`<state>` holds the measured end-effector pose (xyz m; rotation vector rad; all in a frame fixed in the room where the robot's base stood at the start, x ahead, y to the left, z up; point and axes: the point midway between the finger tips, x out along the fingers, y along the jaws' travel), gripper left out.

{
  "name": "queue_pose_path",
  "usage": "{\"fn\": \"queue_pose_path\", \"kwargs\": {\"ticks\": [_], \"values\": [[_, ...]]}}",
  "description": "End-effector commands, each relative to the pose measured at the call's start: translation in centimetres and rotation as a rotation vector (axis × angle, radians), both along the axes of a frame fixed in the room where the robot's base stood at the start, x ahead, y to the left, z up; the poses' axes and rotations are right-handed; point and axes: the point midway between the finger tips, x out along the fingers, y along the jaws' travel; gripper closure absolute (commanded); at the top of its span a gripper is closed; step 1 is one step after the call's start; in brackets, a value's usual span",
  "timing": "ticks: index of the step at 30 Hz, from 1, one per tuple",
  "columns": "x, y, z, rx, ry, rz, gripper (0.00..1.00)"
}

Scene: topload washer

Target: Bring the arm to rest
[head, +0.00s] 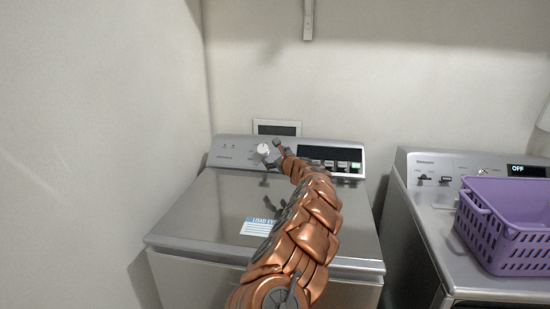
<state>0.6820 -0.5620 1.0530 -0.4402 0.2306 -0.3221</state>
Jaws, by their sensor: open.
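My copper-coloured arm reaches from the bottom of the head view up over the grey top-load washer (190,210). My gripper (270,158) is at the washer's rear control panel (228,150), just right of the white round knob (263,149). It is small in the view; its fingers look apart, with nothing seen between them. I cannot tell whether it touches the knob or panel. The washer lid is closed, with a blue and white label (257,227) partly beside my arm. My arm hides part of the lid and panel.
A second machine (420,225) with a lit OFF display stands at the right, across a narrow gap. A purple basket (510,225) sits on it. A wall bracket (308,20) hangs above. A wall is close on the left. A framed wall plate (277,127) is behind the panel.

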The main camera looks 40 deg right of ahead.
Motion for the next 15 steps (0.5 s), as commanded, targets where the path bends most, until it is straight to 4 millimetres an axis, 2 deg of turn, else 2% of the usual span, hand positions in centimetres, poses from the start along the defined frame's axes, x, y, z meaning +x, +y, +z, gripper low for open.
{"fn": "queue_pose_path", "kwargs": {"ticks": [15], "values": [[0.24, 0.35, 0.16, -0.002, -0.001, 0.009, 0.19]]}}
